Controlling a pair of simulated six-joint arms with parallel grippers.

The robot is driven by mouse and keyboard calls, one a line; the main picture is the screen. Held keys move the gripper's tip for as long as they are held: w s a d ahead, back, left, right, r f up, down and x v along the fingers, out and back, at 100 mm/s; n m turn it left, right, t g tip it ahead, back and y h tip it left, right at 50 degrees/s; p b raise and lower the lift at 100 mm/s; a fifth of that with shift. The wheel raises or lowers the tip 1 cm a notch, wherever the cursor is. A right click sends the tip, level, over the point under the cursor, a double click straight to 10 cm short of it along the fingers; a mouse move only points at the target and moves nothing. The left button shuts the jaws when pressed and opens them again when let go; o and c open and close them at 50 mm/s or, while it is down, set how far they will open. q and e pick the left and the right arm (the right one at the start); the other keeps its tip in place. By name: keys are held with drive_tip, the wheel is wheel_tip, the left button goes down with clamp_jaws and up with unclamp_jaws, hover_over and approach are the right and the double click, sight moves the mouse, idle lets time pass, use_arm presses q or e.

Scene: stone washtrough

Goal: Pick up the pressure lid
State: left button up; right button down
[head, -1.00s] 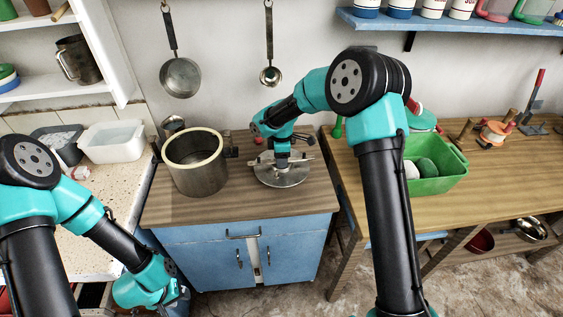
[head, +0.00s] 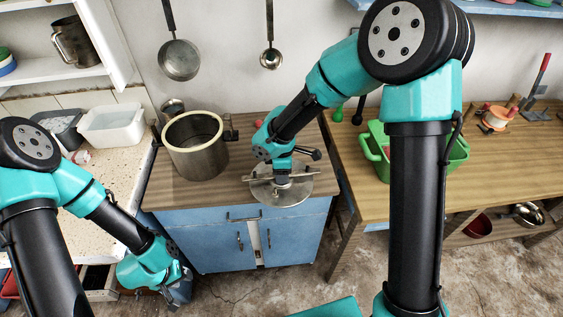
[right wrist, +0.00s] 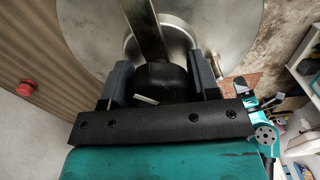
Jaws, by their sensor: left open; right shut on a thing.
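The pressure lid (head: 296,195) is a round metal disc with a crossbar and a dark centre knob. It shows in the head view over the front part of the blue cabinet's wooden top, and close up in the right wrist view (right wrist: 90,25). My right gripper (right wrist: 162,80) is shut on the dark knob, and it hides part of the lid in the head view (head: 283,178). The lid looks about level and a little above the top; the exact gap cannot be told. My left gripper (head: 180,292) is open and empty, low at the left before the cabinet.
A tall metal pot (head: 196,158) with a cream rim stands left of the lid. A green crate (head: 378,158) is on the wooden table at the right. A white tub (head: 112,126) is on the left counter. A pan (head: 179,60) and a ladle (head: 271,58) hang behind.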

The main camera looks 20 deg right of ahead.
drive_tip(key=shift+s, duration=0.2)
drive_tip(key=shift+w+a+r, duration=0.1)
idle(0.4)
drive_tip(key=w+a+r+m, duration=0.2)
drive_tip(key=a+r+m, duration=0.2)
drive_tip(key=r+m, duration=0.3)
drive_tip(key=w+a+r+m, duration=0.3)
drive_tip(key=r+m, duration=0.5)
drive_tip(key=r, duration=0.4)
drive_tip(key=shift+a+r+m, duration=0.3)
drive_tip(key=shift+a+r, duration=0.05)
drive_tip(key=shift+r, duration=0.05)
